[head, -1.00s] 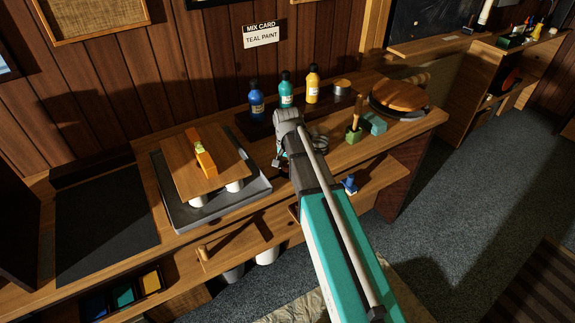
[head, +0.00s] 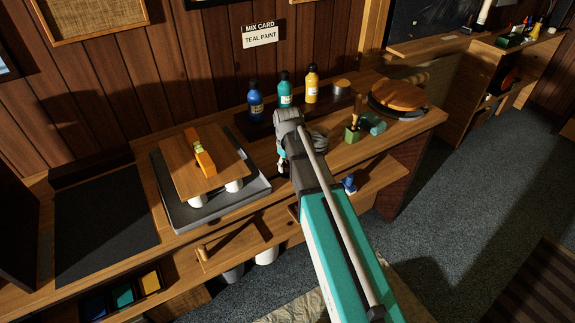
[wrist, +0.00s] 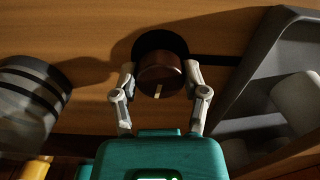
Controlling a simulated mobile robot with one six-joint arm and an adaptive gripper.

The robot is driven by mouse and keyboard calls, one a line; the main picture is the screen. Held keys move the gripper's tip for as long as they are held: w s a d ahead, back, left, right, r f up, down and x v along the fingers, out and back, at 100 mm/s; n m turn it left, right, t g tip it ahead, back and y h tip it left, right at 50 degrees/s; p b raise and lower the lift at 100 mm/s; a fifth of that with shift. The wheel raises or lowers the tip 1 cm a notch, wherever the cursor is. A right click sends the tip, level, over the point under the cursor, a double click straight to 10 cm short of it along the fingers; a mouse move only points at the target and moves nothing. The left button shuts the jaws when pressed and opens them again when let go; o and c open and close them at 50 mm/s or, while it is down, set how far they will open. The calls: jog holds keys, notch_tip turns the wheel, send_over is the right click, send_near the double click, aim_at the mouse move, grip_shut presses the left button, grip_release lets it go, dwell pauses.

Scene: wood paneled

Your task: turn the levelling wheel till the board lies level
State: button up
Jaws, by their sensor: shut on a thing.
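The levelling wheel (wrist: 160,72) is a dark brown round knob with a pale mark on its face, seen in the wrist view. My gripper (wrist: 160,78) has one finger on each side of it and is shut on it. In the head view the wheel is hidden by my arm; part of my gripper (head: 283,166) shows there, right of the tray. The wooden board (head: 228,160) rests above white cups (head: 234,186) in the grey tray (head: 190,219). An orange spirit level (head: 204,160) lies across it. I cannot read its bubble; the board's exact tilt is unclear.
Blue, teal and yellow bottles (head: 312,84) stand behind my arm. A green pot with a brush (head: 353,134), a teal item (head: 373,125) and a round wooden disc (head: 398,96) are to the right. A banded jar (wrist: 32,95) stands left of my gripper in the wrist view.

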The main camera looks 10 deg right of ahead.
jog(key=shift+n, duration=1.1)
jog(key=o, duration=1.1)
jog(key=shift+o, duration=0.2)
jog(key=shift+m, duration=0.3)
